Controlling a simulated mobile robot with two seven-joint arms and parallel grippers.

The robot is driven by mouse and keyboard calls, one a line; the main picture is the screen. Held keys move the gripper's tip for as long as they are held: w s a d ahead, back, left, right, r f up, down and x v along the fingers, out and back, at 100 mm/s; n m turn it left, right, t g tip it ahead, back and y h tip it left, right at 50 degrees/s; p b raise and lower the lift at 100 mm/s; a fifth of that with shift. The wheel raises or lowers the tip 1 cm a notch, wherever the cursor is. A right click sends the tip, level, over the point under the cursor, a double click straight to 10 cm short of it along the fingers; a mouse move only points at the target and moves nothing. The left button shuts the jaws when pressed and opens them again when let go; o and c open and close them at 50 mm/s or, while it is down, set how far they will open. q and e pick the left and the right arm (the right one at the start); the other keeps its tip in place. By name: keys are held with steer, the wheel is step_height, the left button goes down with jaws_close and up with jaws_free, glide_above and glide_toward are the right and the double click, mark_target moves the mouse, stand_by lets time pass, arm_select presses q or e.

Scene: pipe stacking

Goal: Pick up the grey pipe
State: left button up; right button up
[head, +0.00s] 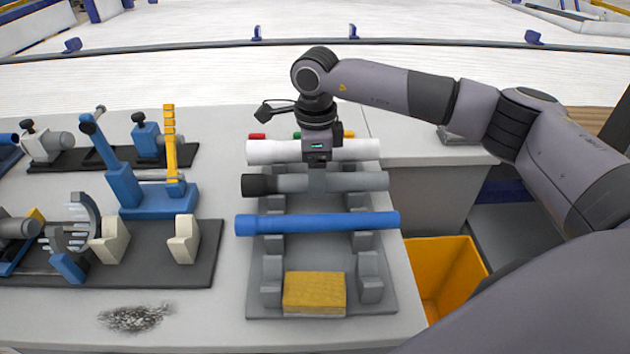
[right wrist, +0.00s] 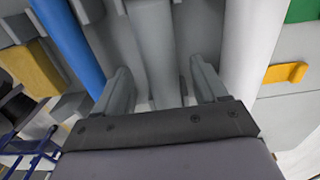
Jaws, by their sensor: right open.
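The grey pipe (head: 350,182) lies across a grey rack, between a white pipe (head: 355,150) behind it and a blue pipe (head: 318,223) in front. Its left end has a black collar (head: 259,185). My right gripper (head: 317,180) is over the middle of the grey pipe, pointing down. In the right wrist view the grey pipe (right wrist: 153,50) runs between the two open fingers of my right gripper (right wrist: 155,88), with the blue pipe (right wrist: 70,40) on the left and the white pipe (right wrist: 252,50) on the right. Contact with the pipe cannot be told. My left gripper is not in view.
The grey rack (head: 320,303) holds a yellow sponge (head: 314,293) at its front. An orange bin (head: 445,275) stands below the table's right edge. Blue fixtures (head: 158,200) and clamps fill the left of the table (head: 220,330). A dark smudge (head: 136,318) marks the front left.

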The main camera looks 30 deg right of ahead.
step_height(320, 180, down, 2)
steer(key=shift+f, duration=0.15)
steer(key=c, duration=1.2)
